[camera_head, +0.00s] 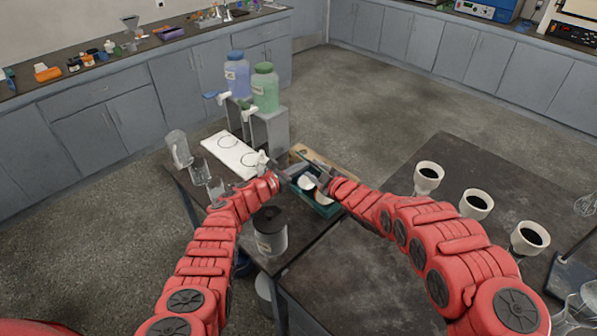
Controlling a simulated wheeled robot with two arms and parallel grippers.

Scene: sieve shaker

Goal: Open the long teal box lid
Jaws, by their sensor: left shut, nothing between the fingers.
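A teal box (328,211) sits on the dark table between my two hands. Its near right edge shows, with pale round things and dark contents inside. My arms hide much of it, and I cannot make out a separate lid. My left gripper (278,167) is shut and empty at the box's left side; I cannot tell whether it touches. My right gripper (318,178) is over the box; its fingers are too small and overlapped to read.
A tan board (312,157) lies just behind the box. A white panel (231,155), glass beakers (199,172) and a grey stand (270,127) with blue and green jugs are left. A dark-lidded jar (270,238) stands in front. White cups (428,178) line the right table.

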